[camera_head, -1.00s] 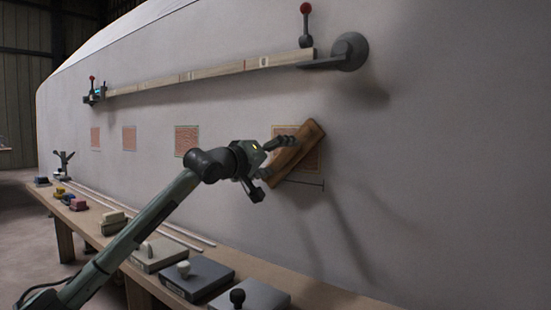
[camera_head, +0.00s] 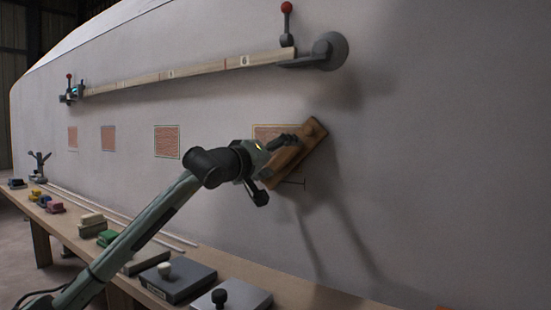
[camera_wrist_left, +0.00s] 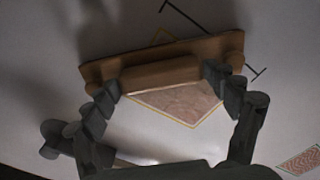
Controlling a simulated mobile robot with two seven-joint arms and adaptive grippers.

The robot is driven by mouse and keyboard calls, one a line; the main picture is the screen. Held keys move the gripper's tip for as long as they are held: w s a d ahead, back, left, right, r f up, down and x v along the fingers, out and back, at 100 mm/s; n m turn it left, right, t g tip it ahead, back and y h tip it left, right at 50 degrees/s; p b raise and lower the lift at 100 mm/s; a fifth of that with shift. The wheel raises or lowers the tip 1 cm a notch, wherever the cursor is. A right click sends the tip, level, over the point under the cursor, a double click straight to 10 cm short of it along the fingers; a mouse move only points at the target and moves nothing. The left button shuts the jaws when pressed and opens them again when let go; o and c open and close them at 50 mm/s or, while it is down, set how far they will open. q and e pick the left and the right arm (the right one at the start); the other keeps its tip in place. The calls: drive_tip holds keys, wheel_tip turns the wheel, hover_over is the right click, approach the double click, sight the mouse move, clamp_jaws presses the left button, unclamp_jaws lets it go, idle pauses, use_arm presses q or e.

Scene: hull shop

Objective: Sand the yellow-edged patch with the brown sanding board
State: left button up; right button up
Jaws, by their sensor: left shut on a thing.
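The brown sanding board (camera_head: 312,138) is held slantwise in front of the hull wall, over the right part of the yellow-edged patch (camera_head: 268,132). My left gripper (camera_head: 284,145) is shut on the board's handle; in the left wrist view its fingers (camera_wrist_left: 167,82) clasp both ends of it. The reddish patch (camera_wrist_left: 180,101) shows beside the board there, and the board hides part of it. Whether the board touches the wall is hard to tell. My right gripper is not in view.
A green-edged patch (camera_head: 167,142) and two smaller patches lie left along the hull. A numbered wooden batten (camera_head: 190,73) is clamped above. A bench (camera_head: 240,262) below carries blocks and handled plates. The hull to the right is clear.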

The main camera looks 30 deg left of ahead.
sight(292, 149)
use_arm(q)
drive_tip(key=shift+d+r, duration=0.1)
drive_tip(key=shift+d, duration=1.15)
drive_tip(key=shift+r+p, duration=0.65)
drive_tip(key=shift+r, duration=0.25)
drive_tip(key=shift+w+a+r+p, duration=0.15)
drive_tip(key=shift+a+r+p, duration=0.25)
drive_tip(key=shift+a, duration=1.55)
drive_tip(key=shift+w+a+r+p, duration=0.25)
drive_tip(key=shift+a+p, duration=0.2)
drive_tip(key=shift+a, duration=1.5)
drive_tip(key=shift+w+a+r+p, duration=0.1)
drive_tip(key=shift+a+r+p, duration=0.3)
drive_tip(key=shift+a, duration=1.55)
drive_tip(key=shift+s+d+f+b, duration=0.1)
drive_tip(key=shift+d+f+b, duration=0.1)
drive_tip(key=shift+d, duration=0.2)
drive_tip(key=shift+d+f+b, duration=0.1)
drive_tip(key=shift+d+b, duration=0.05)
drive_tip(key=shift+d, duration=0.25)
drive_tip(key=d+b, duration=0.1)
drive_tip(key=d, duration=0.9)
drive_tip(key=shift+s, duration=0.4)
